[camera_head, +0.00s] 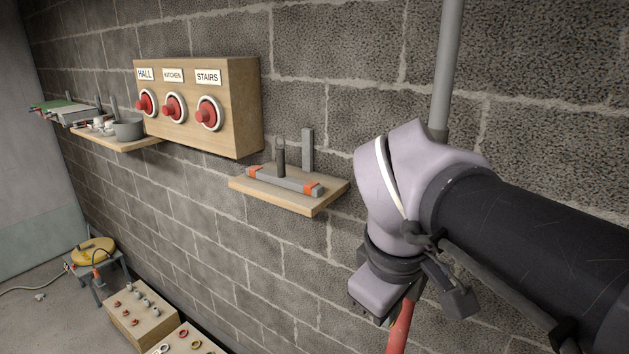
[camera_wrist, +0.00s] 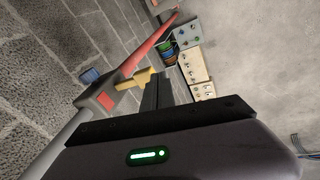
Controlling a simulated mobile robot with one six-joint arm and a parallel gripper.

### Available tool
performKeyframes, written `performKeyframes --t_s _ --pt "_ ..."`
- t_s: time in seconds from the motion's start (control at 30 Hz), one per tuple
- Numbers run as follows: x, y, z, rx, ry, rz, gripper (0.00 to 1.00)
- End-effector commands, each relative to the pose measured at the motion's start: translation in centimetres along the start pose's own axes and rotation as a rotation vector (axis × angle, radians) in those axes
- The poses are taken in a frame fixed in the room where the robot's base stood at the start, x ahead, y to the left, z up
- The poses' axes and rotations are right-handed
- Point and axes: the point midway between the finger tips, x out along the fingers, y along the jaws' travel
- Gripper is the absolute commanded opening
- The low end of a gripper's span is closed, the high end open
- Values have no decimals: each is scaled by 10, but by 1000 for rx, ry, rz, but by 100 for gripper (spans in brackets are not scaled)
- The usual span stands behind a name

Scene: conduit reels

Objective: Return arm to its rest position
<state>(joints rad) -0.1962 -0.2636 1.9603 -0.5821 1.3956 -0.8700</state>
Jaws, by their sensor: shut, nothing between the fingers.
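My arm (camera_head: 530,240) reaches in from the right in the head view, its pale wrist joint (camera_head: 395,200) bent down in front of the block wall. The fingers are not clear in the head view. In the wrist view my gripper (camera_wrist: 160,80) shows as dark fingers pressed together, with nothing between them. A grey pipe with a red lever (camera_wrist: 150,48) and a yellow part (camera_wrist: 135,80) lies beside the fingers in that view. A red bar (camera_head: 401,325) also shows below my wrist in the head view. I cannot tell whether anything touches it.
A wooden box (camera_head: 225,75) with red knobs labelled HALL, KITCHEN and STAIRS hangs on the wall. A shelf (camera_head: 300,201) with a level stands left of my wrist. Crates (camera_head: 145,325) and a yellow reel (camera_head: 93,249) are low on the left. A vertical pipe (camera_head: 447,60) runs behind my arm.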

Motion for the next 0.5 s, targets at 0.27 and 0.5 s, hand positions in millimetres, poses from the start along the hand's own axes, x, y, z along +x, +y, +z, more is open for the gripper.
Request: performKeyframes --t_s 0.27,0.5 --pt "230 -119 83 609 166 -126 0" --pt "347 -182 120 1042 262 -231 0"
